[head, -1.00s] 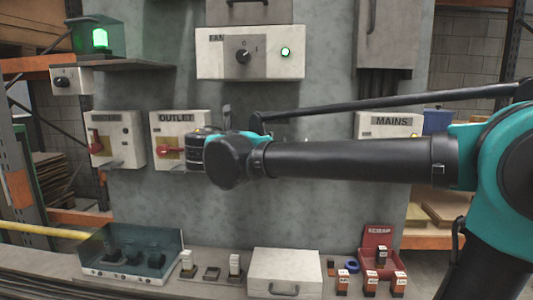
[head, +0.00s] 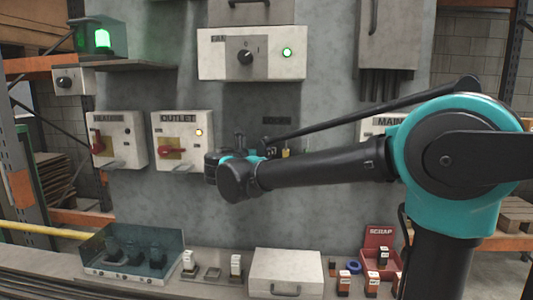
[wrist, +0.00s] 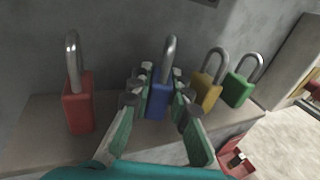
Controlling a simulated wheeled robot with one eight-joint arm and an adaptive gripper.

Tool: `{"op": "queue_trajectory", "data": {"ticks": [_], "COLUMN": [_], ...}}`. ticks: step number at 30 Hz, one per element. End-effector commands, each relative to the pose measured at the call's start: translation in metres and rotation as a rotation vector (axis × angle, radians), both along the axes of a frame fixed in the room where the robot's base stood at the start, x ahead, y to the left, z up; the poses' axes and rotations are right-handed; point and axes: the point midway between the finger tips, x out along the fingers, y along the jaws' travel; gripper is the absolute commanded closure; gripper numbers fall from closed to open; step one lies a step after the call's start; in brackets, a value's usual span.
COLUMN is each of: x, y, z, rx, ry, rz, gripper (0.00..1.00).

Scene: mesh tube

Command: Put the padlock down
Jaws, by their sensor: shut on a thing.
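In the wrist view, a blue padlock (wrist: 161,98) with a raised steel shackle is upright between the fingers of my gripper (wrist: 158,92), which is shut on it. It is over or on a grey ledge (wrist: 45,148); I cannot tell whether its base touches. A red padlock (wrist: 78,108) stands to its left. A yellow padlock (wrist: 207,92) and a green padlock (wrist: 238,90) stand close on its right. In the head view my wrist hides the blue padlock and most of the ledge; part of the yellow padlock (head: 286,153) may show.
The grey panel carries an OUTLET box (head: 182,140) with a red handle left of my wrist and a fan switch box (head: 252,54) above. Below are a white case (head: 285,270) and a red scrap bin (head: 378,240). The ledge has free room between the red and blue padlocks.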

Motion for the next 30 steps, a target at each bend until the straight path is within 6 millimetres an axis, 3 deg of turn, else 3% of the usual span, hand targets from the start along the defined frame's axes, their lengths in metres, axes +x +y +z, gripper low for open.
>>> {"op": "queue_trajectory", "data": {"ticks": [12,13,18,30], "x": [0.0019,0.0019,0.0018,-0.0038], "y": [-0.0001,-0.0001,-0.0002,0.0028], "z": [-0.0055,-0.0055,-0.0053,-0.0023], "rx": [0.000,0.000,0.000,0.000], "ry": [0.000,0.000,0.000,0.000], "rz": [0.000,0.000,0.000,0.001], "gripper": [1.00,0.80,0.61,0.61]}}
